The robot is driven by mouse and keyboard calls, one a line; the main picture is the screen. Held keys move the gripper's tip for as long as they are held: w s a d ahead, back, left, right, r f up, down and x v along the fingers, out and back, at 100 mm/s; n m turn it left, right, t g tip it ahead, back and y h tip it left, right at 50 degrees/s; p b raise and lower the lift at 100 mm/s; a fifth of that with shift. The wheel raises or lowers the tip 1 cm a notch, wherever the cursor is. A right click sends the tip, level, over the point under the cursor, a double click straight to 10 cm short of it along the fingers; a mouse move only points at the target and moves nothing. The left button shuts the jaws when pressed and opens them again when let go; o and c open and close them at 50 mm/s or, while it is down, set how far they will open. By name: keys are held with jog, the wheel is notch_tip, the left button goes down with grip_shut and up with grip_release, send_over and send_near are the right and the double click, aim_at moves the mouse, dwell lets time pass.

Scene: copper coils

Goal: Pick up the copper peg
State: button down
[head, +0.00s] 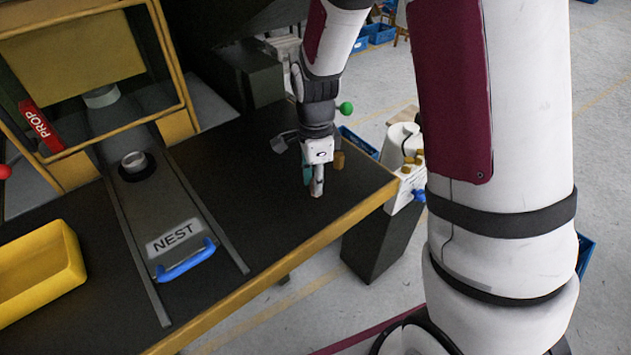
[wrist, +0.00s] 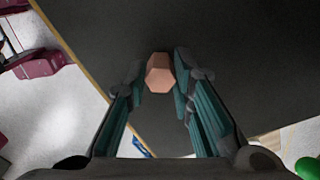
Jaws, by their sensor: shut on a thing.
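The copper peg (wrist: 159,74) shows in the wrist view as a small, faceted, orange-pink piece between my fingertips. My gripper (wrist: 160,70) is shut on it, with one teal-lined finger on each side. In the head view my gripper (head: 316,188) points down over the right part of the dark bench top (head: 270,210), near its yellow front edge. The peg is not clearly made out there. I cannot tell whether it touches the bench.
A yellow bin (head: 38,270) is at far left. A small tan block (head: 339,160) shows just right of my gripper. A white machine (head: 402,150) stands beyond the bench.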

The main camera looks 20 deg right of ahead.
jog(key=shift+w+r, duration=0.1)
jog(key=shift+r, duration=0.5)
notch_tip(320, 180, up, 2)
jog(key=shift+b, duration=0.35)
jog(key=s+r+p, duration=0.1)
jog(key=s+p, duration=0.1)
jog(key=s, duration=1.4)
jog(key=shift+s+r+p, duration=0.15)
jog(key=shift+r+p, duration=0.15)
jog(key=shift+p, duration=0.1)
